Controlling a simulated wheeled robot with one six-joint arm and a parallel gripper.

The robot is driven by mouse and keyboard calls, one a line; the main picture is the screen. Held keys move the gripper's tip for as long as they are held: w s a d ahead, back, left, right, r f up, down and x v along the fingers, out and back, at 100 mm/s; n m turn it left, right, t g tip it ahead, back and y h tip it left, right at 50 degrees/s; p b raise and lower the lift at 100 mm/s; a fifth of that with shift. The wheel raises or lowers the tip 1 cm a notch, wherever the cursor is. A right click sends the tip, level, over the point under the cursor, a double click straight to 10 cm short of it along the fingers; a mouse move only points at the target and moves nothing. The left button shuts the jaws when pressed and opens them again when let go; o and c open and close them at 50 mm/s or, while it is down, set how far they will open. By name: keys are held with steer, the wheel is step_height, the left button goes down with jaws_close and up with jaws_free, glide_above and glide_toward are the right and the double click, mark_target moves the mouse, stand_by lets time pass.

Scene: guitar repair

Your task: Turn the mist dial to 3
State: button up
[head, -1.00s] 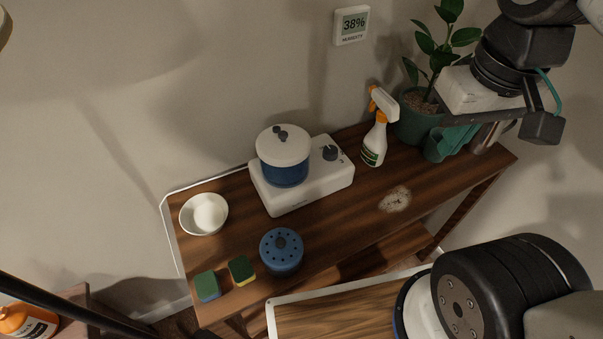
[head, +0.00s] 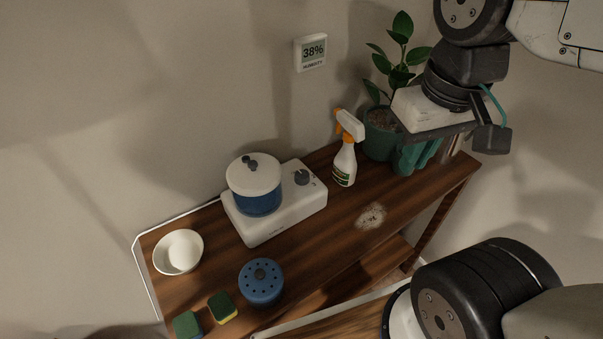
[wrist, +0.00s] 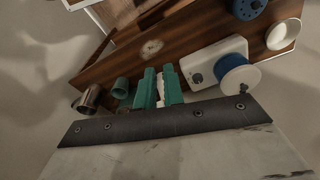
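The mist dial is a dark round knob (head: 302,177) on top of the white base (head: 285,222) of the humidifier, right of its blue tank (head: 258,203) with a white lid. Its setting is too small to read. In the wrist view, the dial (wrist: 197,78) is right of the fingers, on the white base (wrist: 222,52). My gripper (wrist: 158,86) has teal fingers that stand apart, with only background showing between them. In the head view, my gripper (head: 416,155) hangs at the right end of the table, in front of the plant and well right of the dial.
A white spray bottle (head: 344,162) stands between the humidifier and the potted plant (head: 379,140). A white bowl (head: 170,263), blue perforated lid (head: 261,285) and sponges (head: 222,308) are left. A humidity display (head: 311,53) reads 38%.

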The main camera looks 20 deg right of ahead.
steer(key=o, duration=0.5)
steer(key=shift+a+f, duration=0.15)
steer(key=o, duration=0.3)
steer(key=w+f, duration=0.1)
steer(key=w+a+n+g, duration=0.1)
steer(key=w+f+g, duration=0.1)
steer(key=shift+w+a+f+n, duration=0.2)
steer(key=shift+a+f+n, duration=0.1)
steer(key=shift+f, duration=0.05)
steer(key=n, duration=2.6)
glide_above(302, 174)
steer(key=f, duration=1)
steer(key=shift+s, duration=0.2)
steer(key=shift+w+n+t, duration=0.2)
steer(key=shift+n+t, duration=0.1)
steer(key=shift+n, duration=0.8)
steer(key=shift+f, duration=0.2)
step_height(302, 174, down, 8)
steer(key=shift+r, duration=0.25)
